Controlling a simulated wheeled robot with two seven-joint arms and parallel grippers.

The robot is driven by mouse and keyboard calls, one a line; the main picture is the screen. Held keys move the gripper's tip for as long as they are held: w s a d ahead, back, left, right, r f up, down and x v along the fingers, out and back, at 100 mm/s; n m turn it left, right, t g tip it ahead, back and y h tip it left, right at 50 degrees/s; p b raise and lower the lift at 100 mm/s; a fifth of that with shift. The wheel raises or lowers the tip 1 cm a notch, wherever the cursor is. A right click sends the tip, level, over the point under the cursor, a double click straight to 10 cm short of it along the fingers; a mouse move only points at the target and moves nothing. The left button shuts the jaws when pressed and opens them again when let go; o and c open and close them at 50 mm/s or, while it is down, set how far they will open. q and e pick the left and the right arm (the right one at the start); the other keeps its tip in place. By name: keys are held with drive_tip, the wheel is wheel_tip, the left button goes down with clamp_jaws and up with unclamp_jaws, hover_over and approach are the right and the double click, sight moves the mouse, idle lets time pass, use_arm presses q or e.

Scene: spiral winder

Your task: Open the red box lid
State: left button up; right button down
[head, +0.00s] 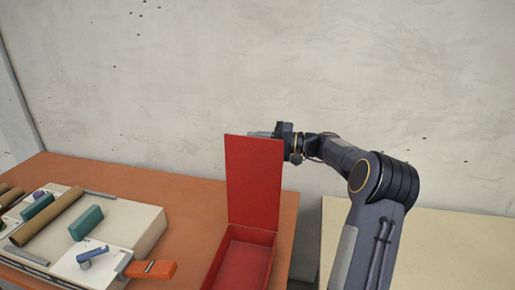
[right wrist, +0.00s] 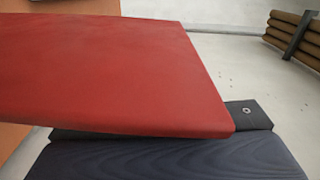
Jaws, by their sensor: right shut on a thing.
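The red box (head: 243,266) sits on the orange table with its inside exposed and looking empty. Its red lid (head: 253,182) stands about upright at the box's back edge. My right gripper (head: 266,134) is at the lid's top right edge, with its body behind the lid. In the right wrist view the lid (right wrist: 120,75) fills much of the picture, between the dark gripper parts (right wrist: 170,155). The gripper is shut on the lid; the lid hides part of the fingers. My left gripper is not in view.
Left of the box, a pale board (head: 135,225) holds a brown tube (head: 48,216), teal blocks (head: 86,222) and small parts. An orange piece (head: 151,269) juts from it towards the box. A pale table (head: 440,250) stands at right, past a gap. The wall is close behind.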

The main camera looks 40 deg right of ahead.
drive_tip(key=shift+w+d+f, duration=0.25)
drive_tip(key=shift+w+d, duration=0.05)
drive_tip(key=shift+d, duration=0.05)
drive_tip(key=c, duration=1.6)
unclamp_jaws()
drive_tip(key=shift+s+a, duration=0.1)
drive_tip(key=shift+c, duration=0.2)
drive_tip(key=shift+o, duration=0.9)
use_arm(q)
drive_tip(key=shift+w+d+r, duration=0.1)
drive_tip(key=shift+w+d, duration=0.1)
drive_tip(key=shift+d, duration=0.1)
use_arm(e)
drive_tip(key=shift+r, duration=0.1)
